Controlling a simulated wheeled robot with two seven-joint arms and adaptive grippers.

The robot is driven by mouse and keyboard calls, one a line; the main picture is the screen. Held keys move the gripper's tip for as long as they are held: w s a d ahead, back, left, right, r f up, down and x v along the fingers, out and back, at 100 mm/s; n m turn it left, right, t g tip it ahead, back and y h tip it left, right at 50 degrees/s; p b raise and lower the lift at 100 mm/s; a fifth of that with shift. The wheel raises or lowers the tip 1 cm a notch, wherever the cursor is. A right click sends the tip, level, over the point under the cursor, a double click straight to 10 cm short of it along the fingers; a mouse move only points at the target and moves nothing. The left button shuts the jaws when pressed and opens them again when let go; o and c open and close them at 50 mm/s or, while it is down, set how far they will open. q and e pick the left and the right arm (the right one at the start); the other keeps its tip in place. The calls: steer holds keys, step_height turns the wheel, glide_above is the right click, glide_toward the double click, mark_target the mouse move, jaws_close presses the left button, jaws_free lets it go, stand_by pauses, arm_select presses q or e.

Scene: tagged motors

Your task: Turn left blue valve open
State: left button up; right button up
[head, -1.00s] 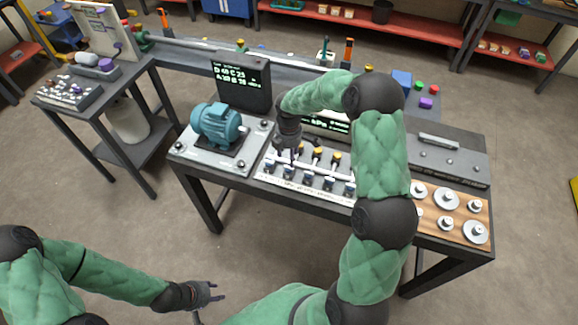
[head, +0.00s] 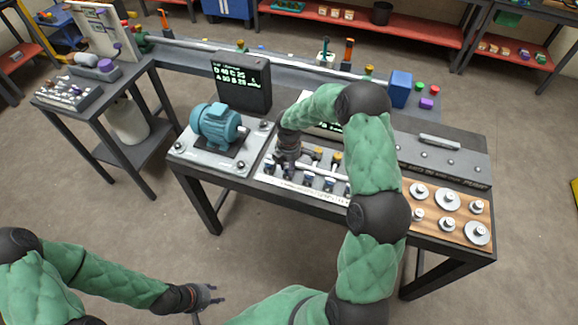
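The valve panel (head: 262,176) lies on the table in front of me, with a row of small blue valves along its front and yellow-topped parts behind them. The leftmost blue valve (head: 269,168) sits at the panel's left end, partly crowded by my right gripper. My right gripper (head: 286,168) points down over the left part of the row. Its fingertips are small and dark, so I cannot tell whether it is open or touches a valve. My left gripper (head: 211,296) hangs low, away from the table, with its fingers apart and empty.
A teal motor (head: 216,126) stands on a plate left of the panel. A black display (head: 242,82) with green text stands behind. My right arm hides the panel's right part. A wooden board (head: 433,203) with metal knobs lies at right.

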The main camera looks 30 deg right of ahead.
jaws_close()
steer(key=m+b, duration=0.1)
steer(key=m, duration=0.3)
steer(key=shift+m+b, duration=0.3)
steer(key=m+b, duration=0.1)
steer(key=m, duration=0.3)
steer(key=shift+m, duration=0.3)
steer(key=m+b, duration=0.1)
steer(key=m, duration=0.3)
steer(key=shift+s+f+m+b, duration=0.1)
steer(key=shift+m+b, duration=0.7)
steer(key=shift+m, duration=1.6)
steer(key=o, duration=1)
jaws_free()
steer(key=shift+o, duration=0.2)
steer(key=shift+r, duration=0.2)
